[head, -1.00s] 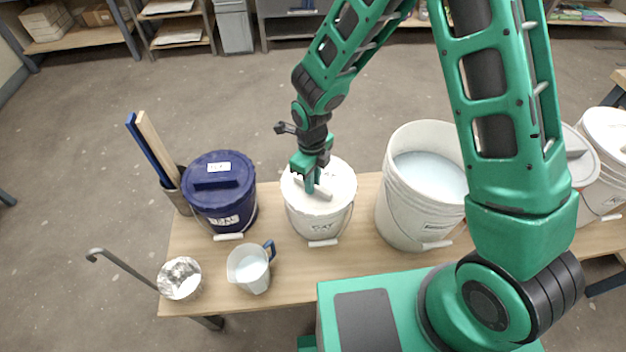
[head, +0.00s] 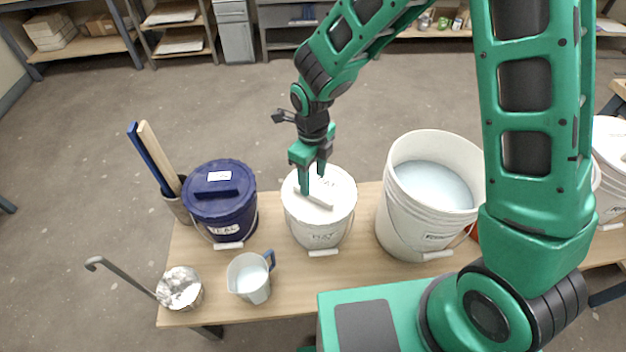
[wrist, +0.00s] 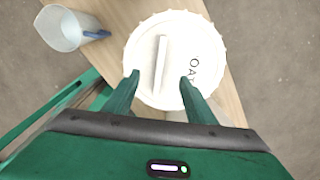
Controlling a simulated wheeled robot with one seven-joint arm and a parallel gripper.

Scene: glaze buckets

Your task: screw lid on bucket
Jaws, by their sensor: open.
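A white bucket (head: 322,234) stands on the wooden bench in the head view, its white lid (head: 335,187) seated on top. The lid has a raised bar handle (head: 318,199) and lettering. In the wrist view the lid (wrist: 150,85) shows from above with its bar (wrist: 160,62) running lengthwise. My gripper (head: 313,182) is open over the lid, pointing down. In the wrist view my gripper (wrist: 158,78) has one finger on each side of the bar's near end, with gaps to it. I cannot tell whether the lid is threaded tight.
A navy lidded bucket (head: 222,220) stands left, an open bucket of pale glaze (head: 405,215) right. A measuring jug (head: 248,283) and a metal ladle (head: 180,290) are at the bench's front left. Sticks (head: 155,155) stand upright in a container behind them. Bare bench (head: 290,285) shows in front.

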